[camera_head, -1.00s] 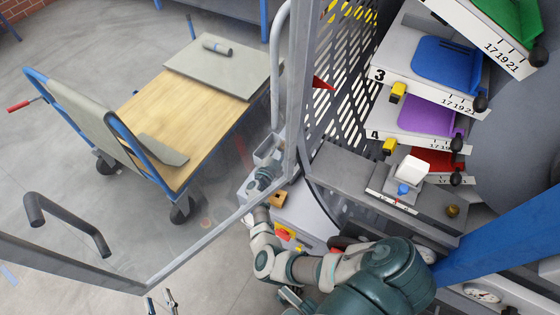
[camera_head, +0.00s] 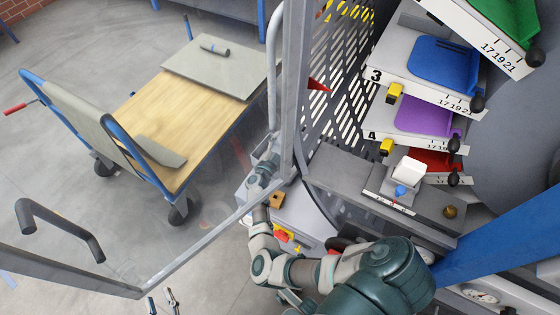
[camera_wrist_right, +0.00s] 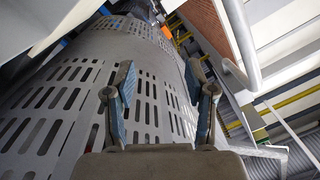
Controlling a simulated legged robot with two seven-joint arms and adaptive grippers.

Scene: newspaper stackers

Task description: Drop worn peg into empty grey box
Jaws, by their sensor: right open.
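I cannot pick out the worn peg for certain. A dark cylinder (camera_head: 214,48) lies on the cart's grey board, but I cannot tell whether it is the peg. A pale grey box-like shape (camera_head: 243,190) is by the door's lower edge, partly covered by my right arm; its inside is not clear. My left gripper (camera_head: 161,302) is at the bottom edge, fingers apart and nothing seen between them. My right gripper is by the door frame in the head view, partly hidden. In the right wrist view, its fingers (camera_wrist_right: 158,74) are open and empty before a slotted grey drum (camera_wrist_right: 90,95).
A clear framed door (camera_head: 210,252) stands between me and the wooden-topped cart (camera_head: 180,110). Stacked trays with a blue insert (camera_head: 445,62) and a purple insert (camera_head: 425,117) are at right. A brass knob (camera_head: 450,211) sits on the grey ledge. A blue beam (camera_head: 510,228) crosses lower right.

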